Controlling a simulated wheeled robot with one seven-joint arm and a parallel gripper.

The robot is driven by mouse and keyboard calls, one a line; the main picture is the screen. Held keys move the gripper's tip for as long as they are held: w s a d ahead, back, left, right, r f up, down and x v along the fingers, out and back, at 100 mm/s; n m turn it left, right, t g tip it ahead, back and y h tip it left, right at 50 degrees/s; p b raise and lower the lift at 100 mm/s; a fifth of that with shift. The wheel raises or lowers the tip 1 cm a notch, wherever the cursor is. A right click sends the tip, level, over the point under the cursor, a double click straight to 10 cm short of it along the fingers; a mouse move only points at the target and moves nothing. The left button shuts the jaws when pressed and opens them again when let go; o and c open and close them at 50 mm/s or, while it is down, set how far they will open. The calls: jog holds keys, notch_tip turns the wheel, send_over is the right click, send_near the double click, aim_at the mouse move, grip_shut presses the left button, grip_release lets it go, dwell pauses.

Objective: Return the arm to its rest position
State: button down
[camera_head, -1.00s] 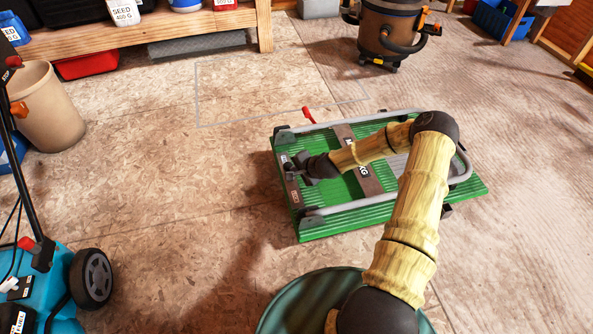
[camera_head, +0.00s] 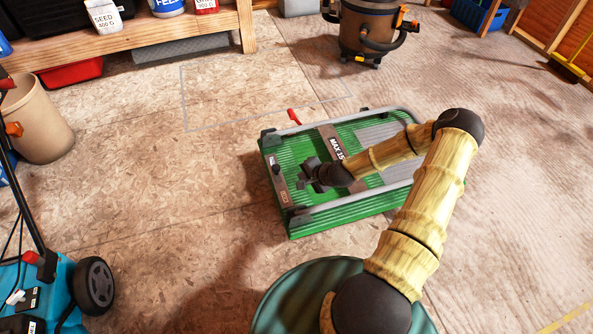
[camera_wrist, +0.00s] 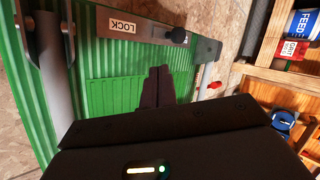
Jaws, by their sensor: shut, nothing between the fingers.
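My gripper (camera_head: 306,176) is over the near left part of a green ribbed platform (camera_head: 330,216) with grey side rails, lying on the floor. My arm reaches across it and hides part of its surface. In the wrist view my gripper (camera_wrist: 158,72) has its two dark fingers together, empty, pointing across the green platform (camera_wrist: 105,95). A bar with a LOCK label (camera_wrist: 122,26) and a dark knob (camera_wrist: 176,36) lies beyond the fingertips.
A shop vacuum (camera_head: 366,35) and a wooden shelf (camera_head: 130,45) are at the back. Floor left of the platform is clear.

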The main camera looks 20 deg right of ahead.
jog(key=shift+s+d+r, duration=0.2)
jog(key=shift+s+r, duration=0.25)
jog(key=shift+r, duration=0.05)
jog(key=s+a+r+n+g+h+p, duration=0.15)
jog(key=s+r+n+p, duration=0.35)
jog(key=r, duration=0.8)
jog(key=s+a+r+n+g+h+p, duration=0.1)
jog(key=s+a+r+n+g+p, duration=0.15)
jog(key=s+r, duration=0.8)
jog(key=s+a+r+n+g+h+p, duration=0.1)
jog(key=s+a+r+n+h+p, duration=0.25)
jog(key=r, duration=1.15)
notch_tip(320, 180, up, 38)
jog(key=d+n+y+p, duration=0.1)
jog(key=p, duration=3.8)
jog(key=shift+r+y, duration=0.15)
jog(key=shift+y, duration=0.25)
jog(key=shift+s+d, duration=0.1)
